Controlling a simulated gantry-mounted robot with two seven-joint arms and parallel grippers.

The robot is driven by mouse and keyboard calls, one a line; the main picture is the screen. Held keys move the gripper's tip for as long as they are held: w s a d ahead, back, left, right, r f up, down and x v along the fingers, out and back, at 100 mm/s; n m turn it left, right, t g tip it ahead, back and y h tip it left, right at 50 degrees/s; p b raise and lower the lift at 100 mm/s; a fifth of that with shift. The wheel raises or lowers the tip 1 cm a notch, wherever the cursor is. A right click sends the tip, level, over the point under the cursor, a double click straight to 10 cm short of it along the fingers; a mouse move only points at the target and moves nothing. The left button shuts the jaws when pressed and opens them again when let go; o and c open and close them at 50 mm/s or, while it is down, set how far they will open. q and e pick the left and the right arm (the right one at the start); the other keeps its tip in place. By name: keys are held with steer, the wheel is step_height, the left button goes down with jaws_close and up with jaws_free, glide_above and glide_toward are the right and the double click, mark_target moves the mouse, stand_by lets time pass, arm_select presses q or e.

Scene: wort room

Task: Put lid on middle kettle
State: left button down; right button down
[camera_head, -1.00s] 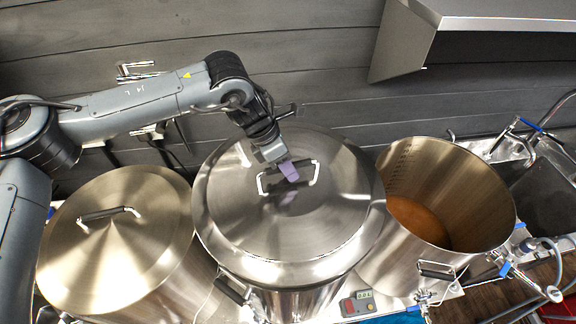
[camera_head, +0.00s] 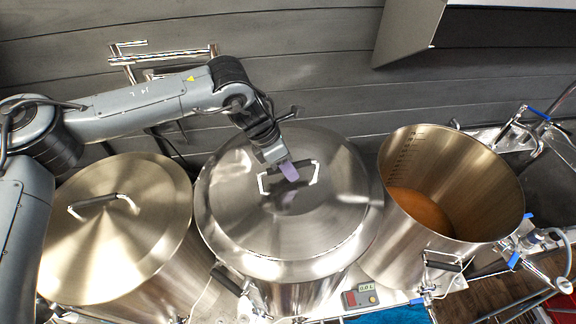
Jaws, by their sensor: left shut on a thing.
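The middle kettle (camera_head: 290,297) stands between two others, with a round steel lid (camera_head: 285,232) over its top. The lid looks roughly level; I cannot tell if it is fully seated on the rim. My left gripper (camera_head: 289,172) reaches from the upper left and is shut on the lid's handle (camera_head: 316,174), its purple fingertips at the handle's middle. My right gripper is not in view.
The left kettle (camera_head: 160,296) has its own lid (camera_head: 110,235). The right kettle (camera_head: 402,240) is open, with amber liquid (camera_head: 425,211) inside. A steel hood (camera_head: 405,35) hangs at upper right. A small digital controller (camera_head: 360,297) sits in front.

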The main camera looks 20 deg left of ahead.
arm_select(q)
steer(key=shift+w+r, duration=0.1)
steer(key=shift+r, duration=0.1)
steer(key=c, duration=0.9)
jaws_free()
steer(key=shift+o, duration=0.2)
steer(key=shift+f, duration=0.3)
steer(key=b+v, duration=0.1)
steer(key=v, duration=1)
steer(key=shift+b, duration=0.35)
steer(key=shift+r, duration=0.15)
